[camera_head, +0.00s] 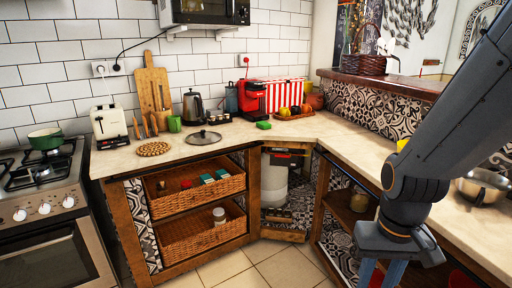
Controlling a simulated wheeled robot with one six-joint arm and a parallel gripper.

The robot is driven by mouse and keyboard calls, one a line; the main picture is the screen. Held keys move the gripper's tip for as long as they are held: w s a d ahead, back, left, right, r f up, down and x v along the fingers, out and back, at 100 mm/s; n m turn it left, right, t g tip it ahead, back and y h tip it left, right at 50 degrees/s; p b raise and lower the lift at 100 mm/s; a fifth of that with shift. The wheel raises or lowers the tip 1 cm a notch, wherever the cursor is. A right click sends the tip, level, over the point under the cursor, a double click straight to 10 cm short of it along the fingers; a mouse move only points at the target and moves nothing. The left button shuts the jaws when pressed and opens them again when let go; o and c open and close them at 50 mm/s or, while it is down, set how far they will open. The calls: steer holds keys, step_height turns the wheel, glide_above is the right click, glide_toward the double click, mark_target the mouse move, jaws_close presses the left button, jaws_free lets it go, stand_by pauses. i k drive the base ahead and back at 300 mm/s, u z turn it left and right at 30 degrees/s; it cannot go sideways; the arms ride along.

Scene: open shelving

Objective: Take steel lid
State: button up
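The steel lid (204,137) lies flat on the beige countertop, left of the corner. It is round and silvery with a dark knob on top. My arm comes in from the right edge of the view. My gripper (380,274) hangs at the bottom right, far from the lid and apart from it. Only the upper part of the gripper shows; its fingertips run below the frame, so its opening is hidden.
Near the lid are a woven trivet (153,149), a green cup (174,124), a kettle (192,107) and a green sponge (263,125). Wicker drawers (200,235) are under the counter. A metal bowl (484,186) sits at right. The floor in front is clear.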

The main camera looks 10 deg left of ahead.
mark_target(204, 137)
steer(key=u, duration=0.45)
steer(key=i, duration=1.95)
steer(key=u, duration=0.8)
steer(key=i, duration=1.15)
steer(key=u, duration=0.1)
